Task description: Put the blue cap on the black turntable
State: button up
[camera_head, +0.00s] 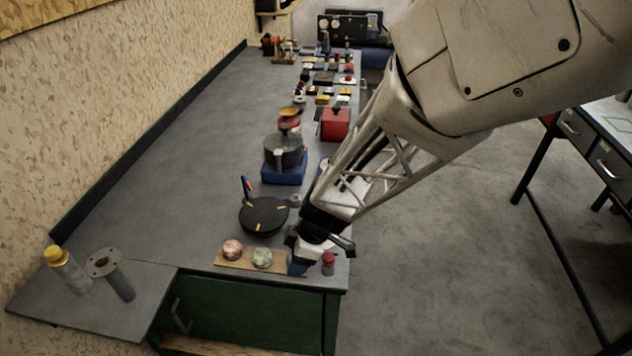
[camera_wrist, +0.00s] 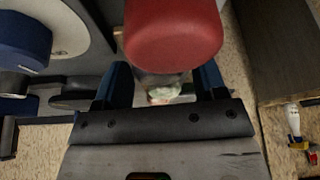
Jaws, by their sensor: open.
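The black turntable (camera_head: 263,216) is a dark round disc with small orange marks on the bench. My gripper (camera_head: 311,256) is low over the bench's front right corner, in front of the turntable and apart from it. A blue piece (camera_head: 297,267) shows right beside my gripper; I cannot tell whether it is the blue cap or a finger. In the wrist view, a rounded blue thing (camera_wrist: 24,40), possibly the cap, is at the upper left, outside the jaws. My gripper (camera_wrist: 163,85) is open there, and a large red-topped thing (camera_wrist: 172,35) covers part of the gap.
A red-capped jar (camera_head: 328,263) stands close right of my gripper at the bench edge. Two mottled balls (camera_head: 232,250) sit on a wooden board to its left. A dark pot (camera_head: 284,150) on a blue block stands behind.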

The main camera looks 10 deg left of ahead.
dwell(0.3)
jog(key=c, duration=0.8)
jog(key=shift+c, duration=0.2)
jog(key=shift+r, duration=0.1)
jog(key=shift+r, duration=1.65)
jog(key=s+d+r, duration=0.1)
jog(key=s+d, duration=0.7)
jog(key=s, duration=0.5)
jog(key=shift+s+d+r, duration=0.15)
jog(key=shift+d+r, duration=0.1)
jog(key=shift+d, duration=0.15)
